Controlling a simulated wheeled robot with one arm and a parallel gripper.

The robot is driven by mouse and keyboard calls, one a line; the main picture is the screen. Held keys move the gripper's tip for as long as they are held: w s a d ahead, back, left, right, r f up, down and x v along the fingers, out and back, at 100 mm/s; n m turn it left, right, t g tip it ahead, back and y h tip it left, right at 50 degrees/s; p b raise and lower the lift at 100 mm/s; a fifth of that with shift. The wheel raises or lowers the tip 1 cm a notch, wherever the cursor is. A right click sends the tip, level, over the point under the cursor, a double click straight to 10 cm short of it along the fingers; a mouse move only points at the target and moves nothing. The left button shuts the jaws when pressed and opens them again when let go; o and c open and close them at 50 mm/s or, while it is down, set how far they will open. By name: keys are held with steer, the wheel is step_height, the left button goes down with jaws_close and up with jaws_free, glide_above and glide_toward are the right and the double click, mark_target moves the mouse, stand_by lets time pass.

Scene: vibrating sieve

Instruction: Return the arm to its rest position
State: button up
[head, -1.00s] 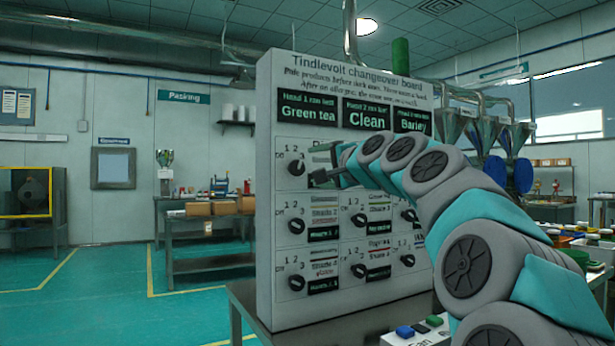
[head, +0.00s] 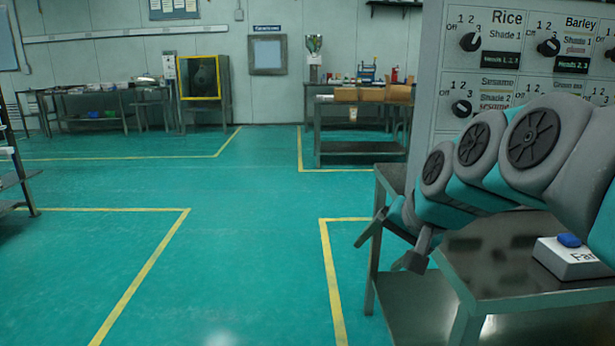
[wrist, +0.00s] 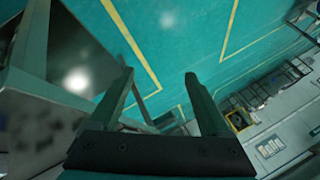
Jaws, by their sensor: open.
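My gripper (head: 391,249) hangs low at the left edge of the grey table (head: 500,277) in the head view, pointing down and left. Its two fingers are spread, with nothing between them. In the wrist view my gripper (wrist: 158,85) is also open and empty, with the green floor beyond the fingertips. My arm is folded in front of the changeover board (head: 430,85) and hides part of its lower rows. The board's upper knobs and the labels Rice and Barley show.
A white button box (head: 580,262) with a blue button stands on the near table. Yellow lines (head: 150,262) mark the open floor to the left. Benches (head: 355,135) and a yellow-framed machine (head: 203,78) stand along the back wall.

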steer(key=s+d+f+n+g+h, duration=0.1)
steer(key=s+f+g, duration=0.3)
steer(key=s+f, duration=0.6)
steer(key=s+d+f+n+g+h, duration=0.1)
steer(key=s+f+n+g, duration=0.3)
steer(key=s+f, duration=0.5)
steer(key=s+h, duration=0.1)
steer(key=s, duration=0.8)
steer(key=shift+s+f, duration=0.15)
steer(key=shift+f, duration=0.25)
steer(key=shift+d, duration=0.1)
